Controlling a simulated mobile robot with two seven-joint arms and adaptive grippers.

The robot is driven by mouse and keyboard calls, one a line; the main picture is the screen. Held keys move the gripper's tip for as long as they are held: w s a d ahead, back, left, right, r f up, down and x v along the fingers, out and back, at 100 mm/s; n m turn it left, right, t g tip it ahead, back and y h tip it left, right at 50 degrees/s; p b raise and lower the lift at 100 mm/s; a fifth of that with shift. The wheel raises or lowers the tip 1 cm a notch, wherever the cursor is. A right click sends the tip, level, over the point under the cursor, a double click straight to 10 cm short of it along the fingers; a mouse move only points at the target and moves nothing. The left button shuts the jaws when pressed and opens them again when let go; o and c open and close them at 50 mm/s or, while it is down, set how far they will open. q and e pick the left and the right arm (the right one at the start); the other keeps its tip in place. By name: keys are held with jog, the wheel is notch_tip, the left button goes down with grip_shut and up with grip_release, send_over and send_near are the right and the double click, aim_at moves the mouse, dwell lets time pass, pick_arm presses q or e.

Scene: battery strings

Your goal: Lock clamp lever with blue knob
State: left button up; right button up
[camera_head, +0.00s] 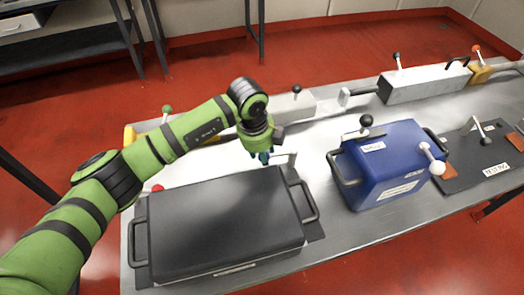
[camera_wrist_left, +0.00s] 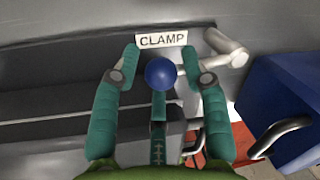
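In the left wrist view, the blue knob (camera_wrist_left: 160,73) sits between the two teal fingers of my left gripper (camera_wrist_left: 162,58). The fingers are spread, with visible gaps on both sides of the knob. A "CLAMP" label (camera_wrist_left: 163,39) lies just beyond the fingertips, and a grey metal clamp part (camera_wrist_left: 226,50) is right of them. The lever's shaft is mostly hidden. In the head view, my left gripper (camera_head: 263,155) points down behind the black case; the knob cannot be made out there. My right gripper is not in view.
A black case (camera_head: 222,222) with side handles stands in front of my left gripper. A blue box (camera_head: 385,165) with a black-knobbed lever is to the right, also seen in the wrist view (camera_wrist_left: 285,105). Grey units (camera_head: 425,83) line the metal table's (camera_head: 345,250) back.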

pick_arm(q)
jog(key=shift+r, duration=0.5)
notch_tip(320, 180, up, 11)
jog(key=s+a, duration=0.1)
jog(key=shift+s+a, duration=0.25)
jog(key=shift+a, duration=0.1)
jog(key=shift+f, duration=0.1)
